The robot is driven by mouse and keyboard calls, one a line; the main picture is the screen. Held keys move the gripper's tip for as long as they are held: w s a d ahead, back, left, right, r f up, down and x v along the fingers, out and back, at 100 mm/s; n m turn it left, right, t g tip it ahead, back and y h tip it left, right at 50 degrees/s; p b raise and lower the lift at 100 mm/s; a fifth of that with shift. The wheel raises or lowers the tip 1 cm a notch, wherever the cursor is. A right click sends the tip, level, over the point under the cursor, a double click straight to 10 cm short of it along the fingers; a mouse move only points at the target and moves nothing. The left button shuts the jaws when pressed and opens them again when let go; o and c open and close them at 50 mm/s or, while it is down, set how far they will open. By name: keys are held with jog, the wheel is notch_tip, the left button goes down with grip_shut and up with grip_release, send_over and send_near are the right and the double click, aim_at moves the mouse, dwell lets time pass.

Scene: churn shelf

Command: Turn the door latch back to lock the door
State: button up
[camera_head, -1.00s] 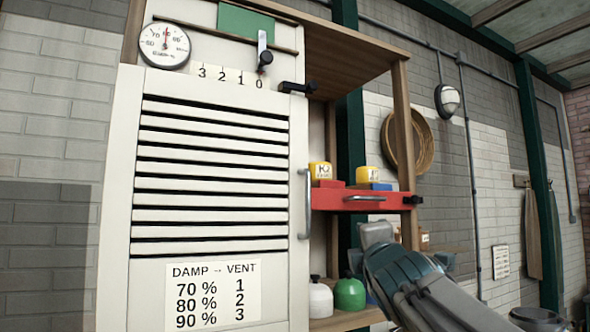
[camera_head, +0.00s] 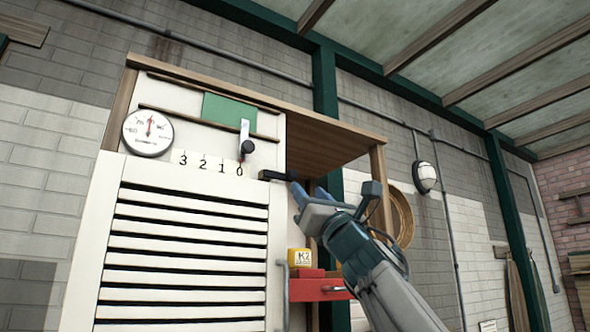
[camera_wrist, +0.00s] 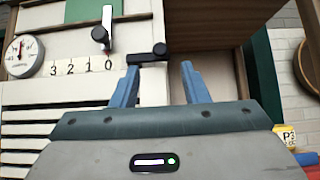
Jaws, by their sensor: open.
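The door latch (camera_head: 277,175) is a short black bar at the door's top right corner, lying roughly level. In the wrist view the latch (camera_wrist: 146,56) shows just beyond my fingertips, its right end between them in the picture. The white slatted door (camera_head: 274,225) looks flush with its frame. My gripper (camera_head: 308,190) is open and empty, raised close to the right of the latch. In the wrist view my gripper (camera_wrist: 159,66) has both blue fingers spread, one on each side. Whether a finger touches the latch cannot be told.
Above the latch is a vent lever (camera_head: 245,140) with a black knob, over a 3-2-1-0 scale, at 0. A round dial (camera_head: 148,132) is at left. The wooden shelf post (camera_head: 381,190) stands to the right.

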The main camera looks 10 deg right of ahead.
aim_at(294, 175)
jog(key=p+x, duration=0.4)
jog(key=x, duration=0.3)
jog(key=shift+w+r, duration=0.1)
jog(key=shift+r, duration=0.05)
grip_shut()
